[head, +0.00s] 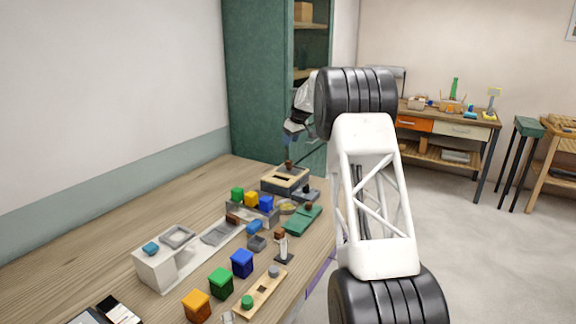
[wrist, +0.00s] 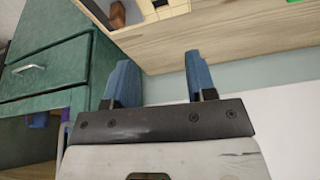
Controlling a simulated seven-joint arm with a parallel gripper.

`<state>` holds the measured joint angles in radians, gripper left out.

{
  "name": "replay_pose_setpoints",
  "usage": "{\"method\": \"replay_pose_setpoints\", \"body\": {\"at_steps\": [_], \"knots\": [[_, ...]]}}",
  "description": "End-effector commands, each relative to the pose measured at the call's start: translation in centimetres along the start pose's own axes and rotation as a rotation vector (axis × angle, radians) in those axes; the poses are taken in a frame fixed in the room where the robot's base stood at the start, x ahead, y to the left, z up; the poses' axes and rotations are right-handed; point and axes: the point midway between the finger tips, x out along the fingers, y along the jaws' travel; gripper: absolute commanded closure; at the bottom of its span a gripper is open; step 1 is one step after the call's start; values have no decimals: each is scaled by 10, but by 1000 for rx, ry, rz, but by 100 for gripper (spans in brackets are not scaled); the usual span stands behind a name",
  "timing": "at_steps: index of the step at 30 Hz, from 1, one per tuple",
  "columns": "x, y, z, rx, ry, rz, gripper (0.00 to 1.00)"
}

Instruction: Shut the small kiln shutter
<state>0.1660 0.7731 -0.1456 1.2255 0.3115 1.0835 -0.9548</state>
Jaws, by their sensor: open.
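A low, box-like thing with a pale top and a dark slot (head: 285,179) stands at the far end of the table; it may be the small kiln, but I cannot be sure. A small brown knob-like piece (head: 289,164) shows at its back. Part of what looks like the same box (wrist: 163,11) shows at the top of the wrist view, beside a brown piece (wrist: 118,14). Whether a shutter is open or shut is too small to tell. My gripper (head: 297,130) is above and behind the box. Its blue fingers (wrist: 158,65) are apart, with nothing between them.
The wooden table (head: 130,228) holds coloured blocks in a grey rack (head: 252,214), a green plate with a knob (head: 303,221), a white box (head: 165,265) and several coloured cubes (head: 221,283). A green cabinet (head: 258,90) stands behind. The table's left side is clear.

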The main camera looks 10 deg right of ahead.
Motion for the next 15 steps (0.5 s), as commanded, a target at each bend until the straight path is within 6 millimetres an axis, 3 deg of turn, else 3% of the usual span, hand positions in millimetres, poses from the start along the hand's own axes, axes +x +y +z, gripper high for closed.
{"method": "replay_pose_setpoints", "body": {"at_steps": [6,15], "knots": [[42,36,-7,-41,14,-10,49],[87,74,-10,-94,33,-18,49]]}}
